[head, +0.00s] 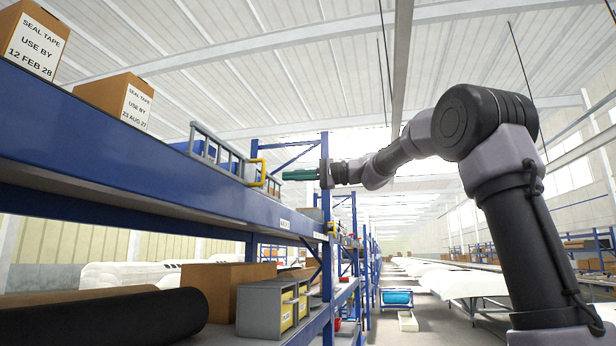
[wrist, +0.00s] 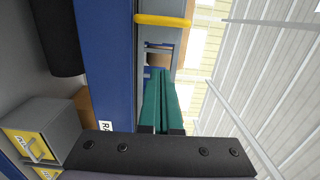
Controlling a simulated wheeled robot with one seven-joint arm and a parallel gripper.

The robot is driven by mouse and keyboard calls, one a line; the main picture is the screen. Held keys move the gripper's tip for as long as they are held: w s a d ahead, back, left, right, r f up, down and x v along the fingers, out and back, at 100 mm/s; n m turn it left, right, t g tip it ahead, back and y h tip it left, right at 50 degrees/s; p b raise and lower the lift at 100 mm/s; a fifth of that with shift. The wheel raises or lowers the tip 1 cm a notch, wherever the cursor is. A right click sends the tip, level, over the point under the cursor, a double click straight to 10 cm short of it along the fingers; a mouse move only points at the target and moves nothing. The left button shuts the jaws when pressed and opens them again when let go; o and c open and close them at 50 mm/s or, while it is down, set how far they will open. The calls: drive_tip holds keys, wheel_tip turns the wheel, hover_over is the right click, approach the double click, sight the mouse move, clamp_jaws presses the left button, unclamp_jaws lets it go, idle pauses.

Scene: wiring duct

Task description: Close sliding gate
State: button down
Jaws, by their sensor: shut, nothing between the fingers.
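The sliding gate (head: 218,150) is a grey barred frame along the front edge of the upper blue shelf in the head view. A yellow handle (head: 260,172) stands at its right end; in the wrist view the yellow handle (wrist: 163,20) crosses the top. My gripper (head: 285,175) has green fingers and is just right of the handle, apart from it in the head view. In the wrist view my gripper (wrist: 160,72) points toward the grey frame below the handle. The fingers are shut and empty. The gate's far end is hard to make out.
Two cardboard boxes, one nearer (head: 118,98), stand on the upper shelf at left. The blue shelf beam (head: 120,160) runs below the gate. A grey drawer unit (head: 262,308) stands on the lower shelf. The aisle at right is open.

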sight(256, 173)
drive_tip(key=shift+s+a, duration=0.45)
drive_tip(key=shift+a, duration=0.3)
drive_tip(key=shift+s+a, duration=0.5)
drive_tip(key=shift+a, duration=0.25)
drive_tip(key=shift+s+a, duration=0.45)
drive_tip(key=shift+a, duration=0.3)
